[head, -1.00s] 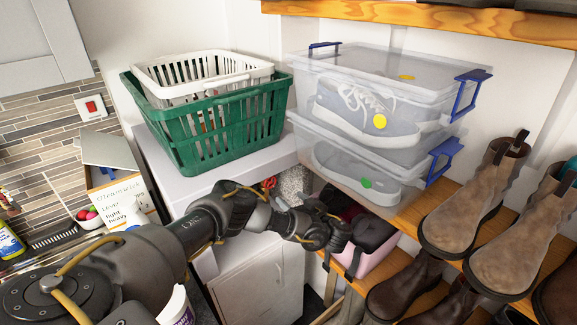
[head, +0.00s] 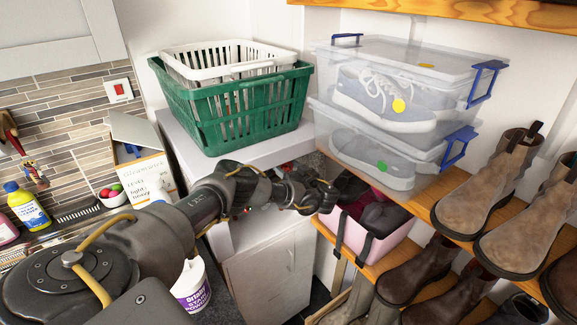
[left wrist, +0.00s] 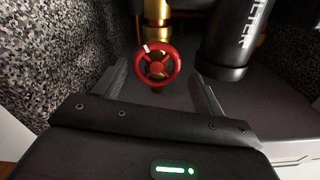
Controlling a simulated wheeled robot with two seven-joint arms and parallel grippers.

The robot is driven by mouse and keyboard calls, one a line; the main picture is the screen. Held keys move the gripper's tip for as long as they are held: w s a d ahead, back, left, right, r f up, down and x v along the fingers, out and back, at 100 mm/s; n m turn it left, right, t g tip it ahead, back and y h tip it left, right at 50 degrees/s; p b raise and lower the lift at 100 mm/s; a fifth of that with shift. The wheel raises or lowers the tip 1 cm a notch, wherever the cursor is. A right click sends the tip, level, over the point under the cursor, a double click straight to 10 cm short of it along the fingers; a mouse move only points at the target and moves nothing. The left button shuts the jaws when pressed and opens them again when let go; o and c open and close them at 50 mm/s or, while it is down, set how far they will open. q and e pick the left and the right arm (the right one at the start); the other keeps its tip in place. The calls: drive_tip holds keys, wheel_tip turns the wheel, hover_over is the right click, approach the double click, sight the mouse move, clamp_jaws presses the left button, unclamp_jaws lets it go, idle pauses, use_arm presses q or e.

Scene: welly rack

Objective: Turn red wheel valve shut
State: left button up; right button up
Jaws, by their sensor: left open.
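The red wheel valve (left wrist: 170,72) is a small round handwheel with spokes and a pale mark on its upper left rim. It sits on a brass pipe (left wrist: 156,12). In the left wrist view my left gripper (left wrist: 160,76) is open, its two fingers on either side of the wheel, with a gap at each side; contact is not visible. In the head view the left gripper (head: 322,196) reaches into the gap between the white cabinet and the boot shelf. The wheel is not clearly visible there. My right gripper is in neither view.
A black cylinder with white lettering (left wrist: 235,40) stands close right of the wheel; a speckled surface (left wrist: 60,60) lies left. The white cabinet (head: 265,275) carries a green basket (head: 235,120). A pink box (head: 372,235) sits on the shelf right of the gripper.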

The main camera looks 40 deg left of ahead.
use_arm(q)
drive_tip(key=shift+w+a+f, duration=0.25)
drive_tip(key=shift+a+f, duration=0.1)
drive_tip(key=shift+a, duration=0.2)
drive_tip(key=shift+w+a+f, duration=0.2)
drive_tip(key=shift+a+f, duration=0.15)
drive_tip(key=shift+a, duration=0.15)
drive_tip(key=shift+w+d, duration=0.1)
drive_tip(key=shift+w, duration=0.05)
drive_tip(key=shift+d+r, duration=0.1)
drive_tip(key=shift+d, duration=0.15)
drive_tip(key=shift+d+r, duration=0.15)
drive_tip(key=shift+c, duration=1.2)
drive_tip(key=shift+s, duration=0.25)
drive_tip(key=shift+c, duration=1.1)
drive_tip(key=c, duration=0.5)
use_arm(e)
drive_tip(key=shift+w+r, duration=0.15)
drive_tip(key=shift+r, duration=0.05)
